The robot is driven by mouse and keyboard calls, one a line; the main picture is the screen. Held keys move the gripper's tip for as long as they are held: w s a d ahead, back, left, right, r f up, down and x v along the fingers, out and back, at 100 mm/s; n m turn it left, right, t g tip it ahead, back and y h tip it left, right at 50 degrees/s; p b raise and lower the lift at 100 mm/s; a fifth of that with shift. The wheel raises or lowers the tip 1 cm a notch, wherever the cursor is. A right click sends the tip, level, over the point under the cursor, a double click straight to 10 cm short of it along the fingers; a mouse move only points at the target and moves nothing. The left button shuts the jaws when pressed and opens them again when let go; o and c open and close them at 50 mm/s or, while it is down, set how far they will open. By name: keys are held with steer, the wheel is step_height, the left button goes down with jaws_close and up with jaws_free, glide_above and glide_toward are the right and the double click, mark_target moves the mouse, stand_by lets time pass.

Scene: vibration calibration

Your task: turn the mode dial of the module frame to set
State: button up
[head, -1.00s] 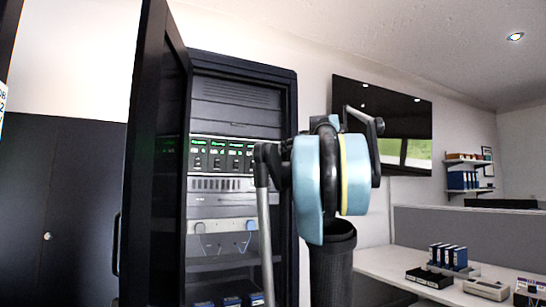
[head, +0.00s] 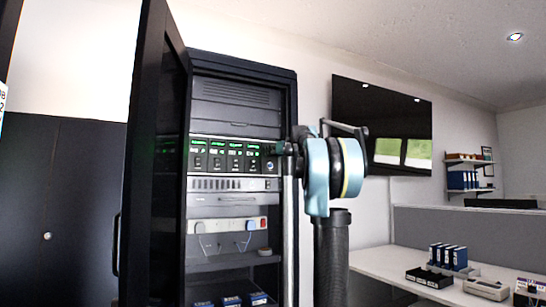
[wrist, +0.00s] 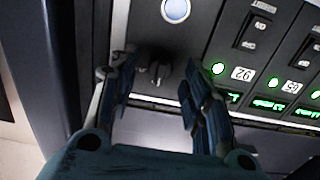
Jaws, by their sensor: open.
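The module frame (head: 232,157) sits in the open rack, a row of dark modules with green displays and rocker switches. In the wrist view its panel (wrist: 215,40) appears at a slant. A small dark knob (wrist: 158,73), apparently the mode dial, stands on the panel below a pale blue round button (wrist: 175,10). My gripper (wrist: 157,66) is open, its two dark blue fingers on either side of the knob. Whether they touch it I cannot tell. In the head view my gripper (head: 283,148) is at the right end of the module frame, and the dial is not clear there.
The rack door (head: 158,150) stands open at the left of the frame. The rack's right post (head: 289,110) is close to my arm. Below are a shelf (head: 225,263) and a pale panel (head: 230,226) with two looped handles. A desk (head: 400,275) stands at the right.

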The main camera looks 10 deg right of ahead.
steer(key=shift+w+a, duration=0.2)
steer(key=shift+w, duration=0.35)
jaws_close()
steer(key=shift+m, duration=0.3)
steer(key=m, duration=1.1)
steer(key=shift+m, duration=0.3)
stand_by(0.4)
